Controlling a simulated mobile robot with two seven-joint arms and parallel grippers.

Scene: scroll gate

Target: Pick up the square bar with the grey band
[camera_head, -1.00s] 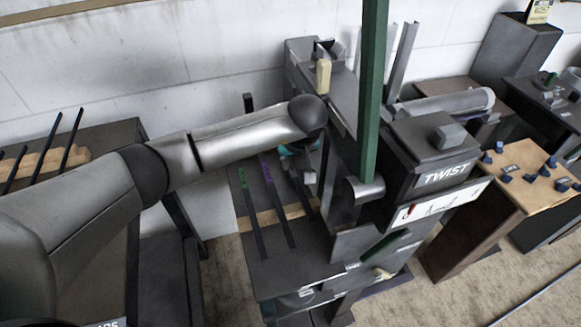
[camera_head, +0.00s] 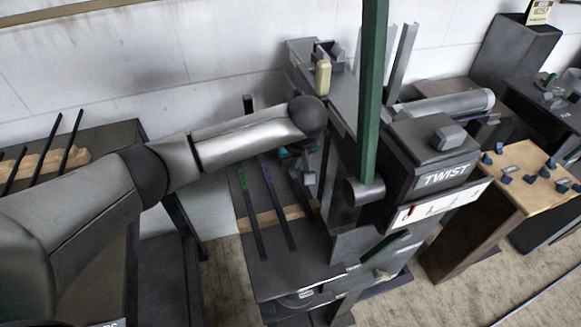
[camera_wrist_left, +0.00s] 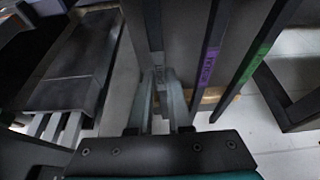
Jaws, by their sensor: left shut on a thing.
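The square bar with the grey band (camera_wrist_left: 153,28) stands between the fingers of my left gripper (camera_wrist_left: 162,78) in the left wrist view. The fingers are shut on it near its pale band. The bar with the purple band (camera_wrist_left: 207,65) and the bar with the green band (camera_wrist_left: 257,52) stand beside it, to the right. In the head view my left gripper (camera_head: 306,176) is small and partly hidden by my arm; the purple-band bar (camera_head: 279,208) and green-band bar (camera_head: 252,215) lean to its left. My right gripper is not in view.
A wooden rail (camera_head: 262,219) crosses behind the bars on the dark rack. The machine marked TWIST (camera_head: 430,150) and a tall green post (camera_head: 371,100) stand close to the right. A table with dark rods (camera_head: 100,137) is at the left.

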